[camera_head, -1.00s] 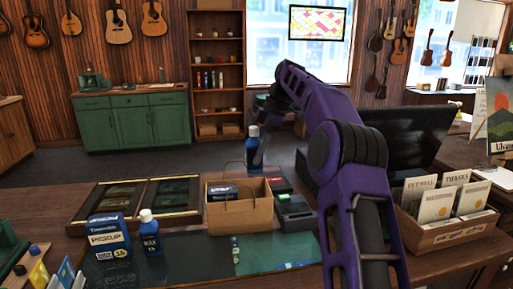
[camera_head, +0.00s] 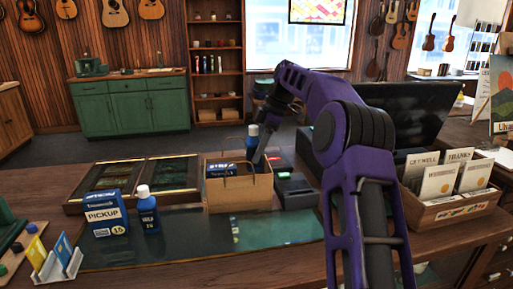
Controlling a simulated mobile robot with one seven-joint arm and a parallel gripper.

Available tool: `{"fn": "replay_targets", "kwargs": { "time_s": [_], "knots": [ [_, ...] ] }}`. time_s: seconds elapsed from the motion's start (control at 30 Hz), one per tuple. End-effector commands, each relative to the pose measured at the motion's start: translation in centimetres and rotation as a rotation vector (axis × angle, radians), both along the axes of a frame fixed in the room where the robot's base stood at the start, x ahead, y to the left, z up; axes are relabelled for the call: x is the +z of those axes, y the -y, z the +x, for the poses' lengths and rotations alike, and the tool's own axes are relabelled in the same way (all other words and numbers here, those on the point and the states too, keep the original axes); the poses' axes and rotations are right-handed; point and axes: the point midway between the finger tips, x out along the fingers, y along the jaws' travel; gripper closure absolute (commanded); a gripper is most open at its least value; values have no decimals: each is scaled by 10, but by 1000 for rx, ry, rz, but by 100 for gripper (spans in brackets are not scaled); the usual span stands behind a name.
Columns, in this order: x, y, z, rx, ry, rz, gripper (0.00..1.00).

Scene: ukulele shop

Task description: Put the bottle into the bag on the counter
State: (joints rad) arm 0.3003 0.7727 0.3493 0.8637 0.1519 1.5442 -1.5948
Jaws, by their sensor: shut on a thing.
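The bag (camera_head: 240,193) stands open on the counter, handles up, with a blue and white box (camera_head: 219,169) inside. My gripper reaches down from the right, small and partly hidden. A second blue bottle with a white cap (camera_head: 147,214) stands on the counter left of the bag.
A blue pickup box (camera_head: 106,213) stands beside the second bottle. Framed display panels (camera_head: 128,176) lie left of the bag. A dark card terminal (camera_head: 295,188) is right of it, and a card box (camera_head: 452,207) stands farther right. A card holder (camera_head: 57,266) sits front left.

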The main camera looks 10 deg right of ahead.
Motion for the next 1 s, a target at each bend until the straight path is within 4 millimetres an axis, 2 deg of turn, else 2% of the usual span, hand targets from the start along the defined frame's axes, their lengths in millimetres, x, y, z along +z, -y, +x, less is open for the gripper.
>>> {"fn": "replay_targets", "kwargs": {
  "time_s": [1.0],
  "knots": [
    [-73,0,0,1,1,1,100]
  ]
}}
